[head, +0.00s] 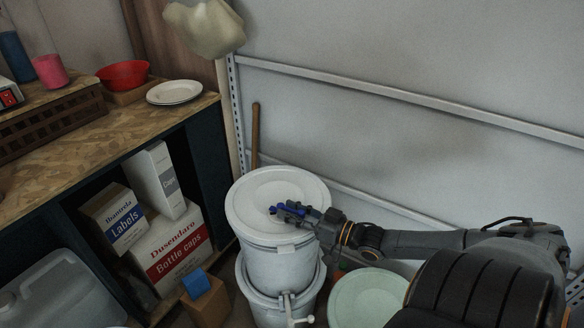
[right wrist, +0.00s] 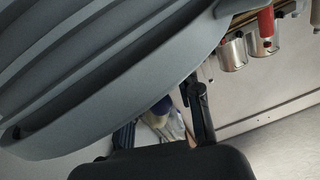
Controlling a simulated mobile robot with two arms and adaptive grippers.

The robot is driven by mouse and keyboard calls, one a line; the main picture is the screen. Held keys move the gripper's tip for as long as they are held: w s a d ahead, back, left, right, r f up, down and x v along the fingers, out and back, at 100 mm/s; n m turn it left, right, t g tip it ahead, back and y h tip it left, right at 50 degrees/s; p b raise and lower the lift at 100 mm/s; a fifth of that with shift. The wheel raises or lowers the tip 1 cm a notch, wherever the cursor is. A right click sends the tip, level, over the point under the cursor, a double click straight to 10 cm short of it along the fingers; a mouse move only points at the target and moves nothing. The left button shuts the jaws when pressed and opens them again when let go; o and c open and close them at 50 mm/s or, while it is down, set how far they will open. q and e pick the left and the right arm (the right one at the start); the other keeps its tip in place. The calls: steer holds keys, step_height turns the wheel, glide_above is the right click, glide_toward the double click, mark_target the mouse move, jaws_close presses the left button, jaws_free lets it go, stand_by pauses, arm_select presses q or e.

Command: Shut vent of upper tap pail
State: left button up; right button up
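The upper tap pail (head: 276,258) is a white drum with a round pale lid, stacked on a lower white pail (head: 262,306). A small blue piece (head: 273,210), which may be the vent cap, shows on the lid at my fingertips. My right gripper (head: 290,209) reaches in from the right, low over the middle of the lid. Its fingers, with blue parts, cover part of the lid. One dark finger (right wrist: 200,112) shows in the right wrist view. Whether the fingers are apart or closed on the blue piece is unclear. My left gripper is out of view.
A pale green lid (head: 368,300) is low at the right of the pails. A white tap (head: 291,310) sticks out in front. A shelf unit with boxes (head: 170,250) stands left. A wooden handle (head: 255,135) and wall rail (head: 400,107) are behind.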

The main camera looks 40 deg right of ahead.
steer(key=v, duration=1.2)
steer(key=shift+c, duration=0.4)
